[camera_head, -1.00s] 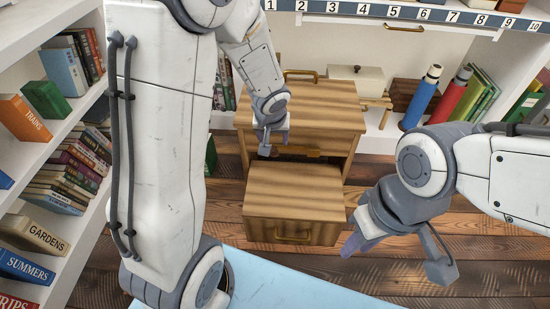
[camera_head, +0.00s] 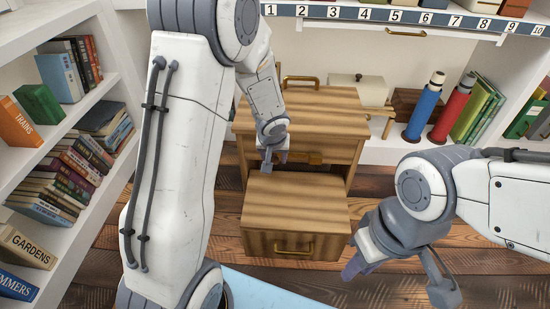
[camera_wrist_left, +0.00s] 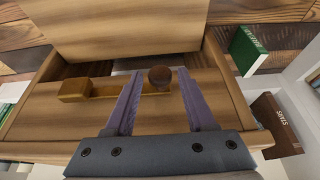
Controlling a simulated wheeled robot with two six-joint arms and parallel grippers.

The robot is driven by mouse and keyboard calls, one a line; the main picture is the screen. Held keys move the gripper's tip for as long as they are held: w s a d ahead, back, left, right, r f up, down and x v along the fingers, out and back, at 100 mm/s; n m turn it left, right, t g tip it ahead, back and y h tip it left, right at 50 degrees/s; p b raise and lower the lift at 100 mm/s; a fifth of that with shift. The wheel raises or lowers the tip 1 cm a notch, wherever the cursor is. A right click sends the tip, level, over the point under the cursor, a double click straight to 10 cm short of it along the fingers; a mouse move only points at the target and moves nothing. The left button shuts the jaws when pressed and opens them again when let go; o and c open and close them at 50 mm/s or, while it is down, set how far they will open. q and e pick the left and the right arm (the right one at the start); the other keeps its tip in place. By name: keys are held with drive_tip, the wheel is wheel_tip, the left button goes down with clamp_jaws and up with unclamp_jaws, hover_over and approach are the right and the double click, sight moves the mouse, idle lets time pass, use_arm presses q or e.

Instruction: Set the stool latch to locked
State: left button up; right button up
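The wooden step stool (camera_head: 320,105) stands on the floor, with a lower step (camera_head: 295,200) in front of its taller part. The latch is a thin bar (camera_wrist_left: 105,92) on the stool's upright face in the left wrist view. It has a brass-coloured block (camera_wrist_left: 75,90) on the left and a dark round knob (camera_wrist_left: 160,77) on the right. My left gripper (camera_wrist_left: 160,73) is open, with the knob between its two fingertips and a gap on each side. In the head view my left gripper (camera_head: 270,165) partly hides the latch. My right gripper (camera_head: 398,278) is open and empty, right of the lower step.
Bookshelves (camera_head: 100,100) stand on the left. A blue bottle (camera_head: 424,105) and a red bottle (camera_head: 452,108) stand on the shelf at right. A numbered rail (camera_head: 400,15) runs across the back. Plank floor (camera_head: 375,185) is clear right of the stool.

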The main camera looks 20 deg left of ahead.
use_arm(q)
clamp_jaws()
drive_tip(key=shift+d, duration=0.15)
idle(1.0)
